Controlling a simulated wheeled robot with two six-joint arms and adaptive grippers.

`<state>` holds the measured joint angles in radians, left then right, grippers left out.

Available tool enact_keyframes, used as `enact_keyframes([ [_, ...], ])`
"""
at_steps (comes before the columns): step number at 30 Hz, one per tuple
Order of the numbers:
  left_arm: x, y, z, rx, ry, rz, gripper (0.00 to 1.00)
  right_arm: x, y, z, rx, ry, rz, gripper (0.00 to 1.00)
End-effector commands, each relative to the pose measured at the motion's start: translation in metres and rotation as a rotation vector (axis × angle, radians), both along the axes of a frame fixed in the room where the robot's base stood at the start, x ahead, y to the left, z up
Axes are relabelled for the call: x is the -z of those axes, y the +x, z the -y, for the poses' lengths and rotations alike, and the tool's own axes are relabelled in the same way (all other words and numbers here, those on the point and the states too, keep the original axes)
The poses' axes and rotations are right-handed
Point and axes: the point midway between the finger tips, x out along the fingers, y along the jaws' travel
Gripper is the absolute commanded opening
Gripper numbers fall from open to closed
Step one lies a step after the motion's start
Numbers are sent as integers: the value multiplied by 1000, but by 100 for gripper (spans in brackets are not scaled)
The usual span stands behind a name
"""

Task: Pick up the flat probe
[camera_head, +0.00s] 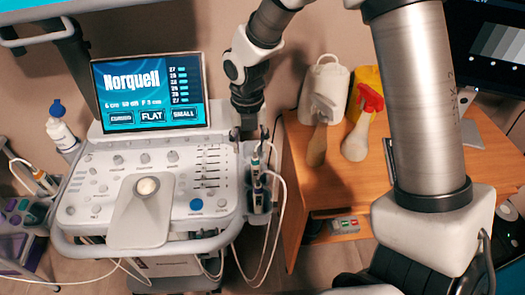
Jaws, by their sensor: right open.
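The ultrasound machine (150,190) stands at the left, with a screen (150,92) that reads "Norquell" and shows CURVED, FLAT and SMALL, with FLAT in the dark box. Dark probes with cables sit in the holder on the console's right side, an upper one (255,162) and a lower one (258,192). I cannot tell by shape which is the flat probe. My right gripper (249,132) points down just above this holder, open, with no probe seen between its fingers. My left gripper is not in view.
A wooden cabinet (345,192) stands right of the machine, with a white container (326,85) and a red-topped spray bottle (362,125) on it. White cables (275,215) hang from the holder. A white bottle (60,130) is at the console's left. A monitor (495,50) is at top right.

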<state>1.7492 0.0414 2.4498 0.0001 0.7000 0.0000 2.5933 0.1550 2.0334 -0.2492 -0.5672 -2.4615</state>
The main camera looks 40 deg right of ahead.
Motion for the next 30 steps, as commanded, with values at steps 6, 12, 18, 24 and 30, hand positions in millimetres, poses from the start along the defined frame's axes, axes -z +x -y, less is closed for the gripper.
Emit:
enact_keyframes([
  [6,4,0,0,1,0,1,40,29,-1,1,2,1,-4,54],
  [12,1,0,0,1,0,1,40,62,-6,3,1,2,-7,54],
  [18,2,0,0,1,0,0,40,82,-5,3,1,2,-1,54],
  [24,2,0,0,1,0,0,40,82,-5,3,1,2,-1,40],
  [30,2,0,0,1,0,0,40,82,-5,3,1,2,-1,0],
])
